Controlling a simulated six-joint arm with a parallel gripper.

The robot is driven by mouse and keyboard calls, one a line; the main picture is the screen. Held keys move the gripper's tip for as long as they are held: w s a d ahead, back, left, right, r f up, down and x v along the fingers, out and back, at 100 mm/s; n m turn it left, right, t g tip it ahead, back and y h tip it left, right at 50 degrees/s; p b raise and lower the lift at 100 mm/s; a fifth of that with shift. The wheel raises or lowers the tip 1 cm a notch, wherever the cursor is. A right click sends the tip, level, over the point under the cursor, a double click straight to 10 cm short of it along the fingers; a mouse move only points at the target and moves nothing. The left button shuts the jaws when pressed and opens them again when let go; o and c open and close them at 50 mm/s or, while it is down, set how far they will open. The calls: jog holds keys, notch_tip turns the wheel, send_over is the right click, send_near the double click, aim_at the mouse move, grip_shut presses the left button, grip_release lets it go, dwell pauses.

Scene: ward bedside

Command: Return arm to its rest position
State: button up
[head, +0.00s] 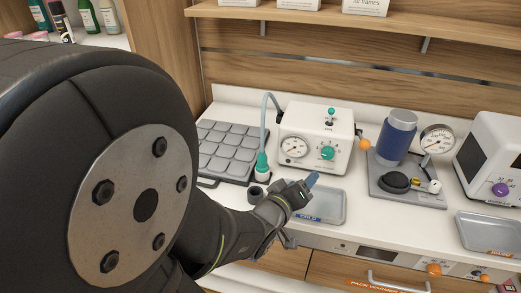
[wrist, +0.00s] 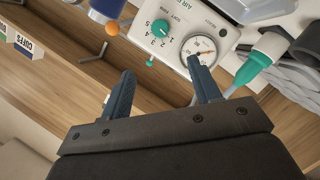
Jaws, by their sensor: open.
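My gripper (head: 303,187) is at the end of my dark arm, in front of the white gauge box in the head view. It appears over the left part of a grey tray labelled COLD (head: 330,205). In the wrist view my gripper (wrist: 161,68) has its two blue fingers wide apart with nothing between them. The white box (head: 316,132) with a dial and a green knob shows beyond the fingers; it also shows in the wrist view (wrist: 222,35). My large arm joint hides much of the left side of the head view.
A green-tipped hose (head: 262,165) hangs left of the box, beside a grey compartment pad (head: 226,150). A blue cylinder (head: 397,137), a pressure gauge (head: 437,139) and another grey tray (head: 490,232) stand to the right. A wooden shelf (head: 400,22) runs above the counter.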

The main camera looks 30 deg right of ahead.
aim_at(327, 155)
jog(key=shift+d, duration=0.1)
dwell(0.3)
jog(key=x, duration=1.7)
jog(key=shift+d, duration=0.15)
jog(key=shift+r+m, duration=0.1)
jog(key=shift+m, duration=0.4)
jog(key=shift+m+t+y, duration=0.4)
jog(key=shift+m+y, duration=0.5)
jog(key=shift+m, duration=0.4)
jog(key=shift+s+d+r+m+t+y, duration=0.1)
jog(key=shift+m+t+y, duration=0.35)
jog(key=shift+m, duration=0.5)
jog(key=shift+s+d+m+t+y, duration=0.1)
jog(key=shift+m+t+y, duration=0.15)
jog(key=shift+m+y, duration=0.5)
dwell(0.7)
jog(key=shift+m, duration=0.3)
